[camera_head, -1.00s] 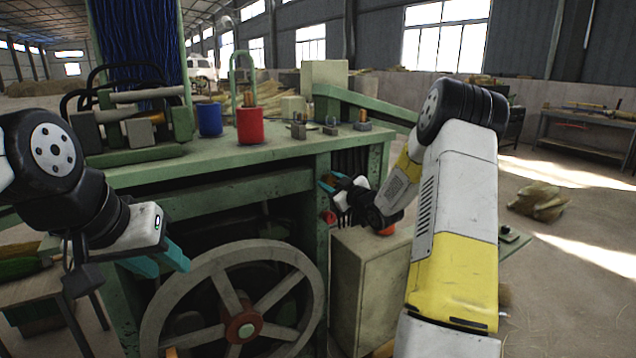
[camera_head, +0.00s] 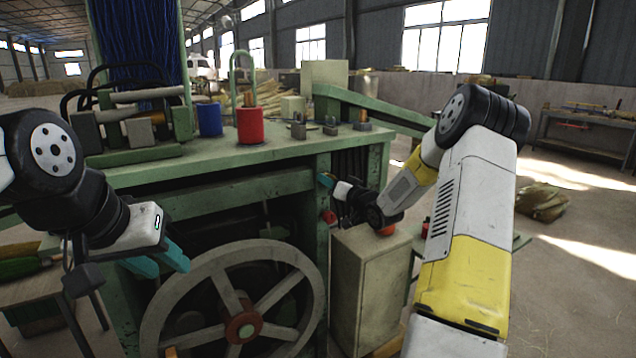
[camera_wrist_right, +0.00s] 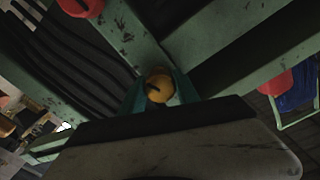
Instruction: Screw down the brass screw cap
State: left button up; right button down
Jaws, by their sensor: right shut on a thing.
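The brass screw cap (camera_wrist_right: 160,88) shows as a round, yellow disc with a dark slot in the right wrist view. My right gripper (camera_wrist_right: 158,92) is shut on it, a teal finger on either side. In the head view my right gripper (camera_head: 326,181) is at the front corner post of the green machine (camera_head: 318,215), and the cap there is hidden by the fingers. How far the cap is screwed in cannot be told. My left gripper (camera_head: 160,262) hangs at the left in front of the machine, away from the cap; its teal fingers appear apart and empty.
A large spoked wheel (camera_head: 232,300) is at the machine's front. A red knob (camera_head: 329,217) is just below my right gripper. A beige cabinet (camera_head: 368,285) stands beside the post. Red (camera_head: 250,125) and blue (camera_head: 209,120) cups stand on the machine's top.

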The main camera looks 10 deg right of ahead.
jog(key=shift+f+m, duration=0.15)
jog(key=shift+m, duration=0.95)
jog(key=c, duration=0.9)
grip_release()
jog(key=shift+s+d, duration=0.1)
jog(key=v, duration=0.7)
jog(key=shift+s, duration=0.3)
